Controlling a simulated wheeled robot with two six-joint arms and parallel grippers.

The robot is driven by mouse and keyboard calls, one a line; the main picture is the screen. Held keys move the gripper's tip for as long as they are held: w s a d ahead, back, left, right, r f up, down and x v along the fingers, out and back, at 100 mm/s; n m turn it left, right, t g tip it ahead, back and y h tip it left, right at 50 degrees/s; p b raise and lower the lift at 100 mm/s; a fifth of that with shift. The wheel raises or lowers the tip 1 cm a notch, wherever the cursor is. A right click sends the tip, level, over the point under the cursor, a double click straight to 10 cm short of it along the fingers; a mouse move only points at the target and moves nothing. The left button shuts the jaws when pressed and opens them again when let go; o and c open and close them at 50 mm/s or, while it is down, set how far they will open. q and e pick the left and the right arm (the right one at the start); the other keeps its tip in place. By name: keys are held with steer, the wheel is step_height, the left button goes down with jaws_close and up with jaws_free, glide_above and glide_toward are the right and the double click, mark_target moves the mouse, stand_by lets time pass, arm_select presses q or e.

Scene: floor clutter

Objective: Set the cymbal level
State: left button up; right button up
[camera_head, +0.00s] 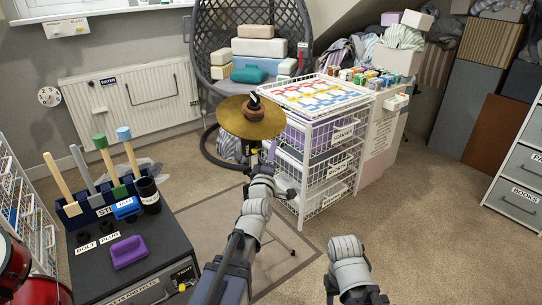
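The gold cymbal (235,121) sits on top of a thin stand in the middle of the view, left of the wire basket unit. Its face looks slightly tilted, but the exact angle is hard to tell. A dark and orange piece (254,103) stands at its centre. My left gripper (262,155) is at the end of the arm reaching up from the bottom, just below the cymbal's near edge by the stand. Its fingers are small and partly hidden, so contact and opening cannot be told. My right arm shows at the bottom; its gripper is not visible.
The white wire basket unit (301,200) stands close right of the cymbal. A hanging chair (206,36) with cushions is behind. A dark cabinet (168,240) with a tool rack stands at left. Carpet is clear at right, between the baskets and grey drawers (518,198).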

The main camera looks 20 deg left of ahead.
mark_target(273, 133)
arm_select(q)
steer(key=shift+n+y, duration=0.3)
steer(key=shift+n, duration=0.1)
steer(key=shift+a+p+x, duration=0.2)
steer(key=shift+p+x, duration=0.2)
steer(key=shift+x, duration=1.55)
steer(key=shift+a+p+x, duration=0.2)
steer(key=shift+p+x, duration=0.15)
steer(key=shift+x, duration=1.55)
steer(key=shift+s+r, duration=0.1)
steer(key=shift+r, duration=0.05)
jaws_close()
